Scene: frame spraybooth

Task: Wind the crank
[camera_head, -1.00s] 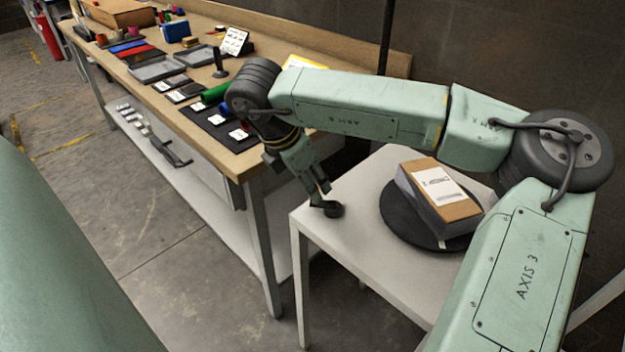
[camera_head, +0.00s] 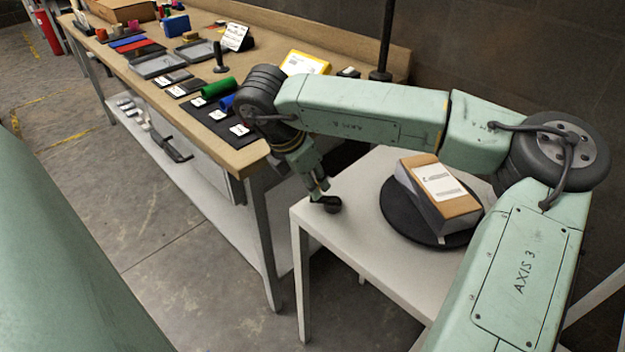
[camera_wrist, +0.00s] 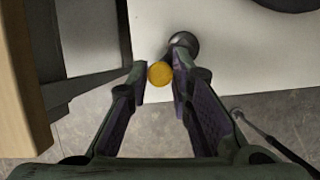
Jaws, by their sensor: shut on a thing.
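The crank shows at the near left corner of the white table. Its dark round hub (camera_head: 332,204) is beside my fingertips in the head view, and the hub shows in the wrist view (camera_wrist: 184,45) just beyond them. A yellow round knob (camera_wrist: 160,73) sits between my fingertips. My gripper (camera_wrist: 160,82) is shut on this knob and points down at it; in the head view my gripper (camera_head: 319,190) is at the table corner. A black turntable (camera_head: 398,220) on the white table bears a brown and grey box (camera_head: 459,207) with a white label.
The white table (camera_head: 352,240) has bare top around the crank. A wooden workbench (camera_head: 258,152) with trays, coloured cylinders and labelled pads stands to the left. A dark upright post (camera_head: 386,40) stands behind. Concrete floor (camera_head: 190,270) is clear in front.

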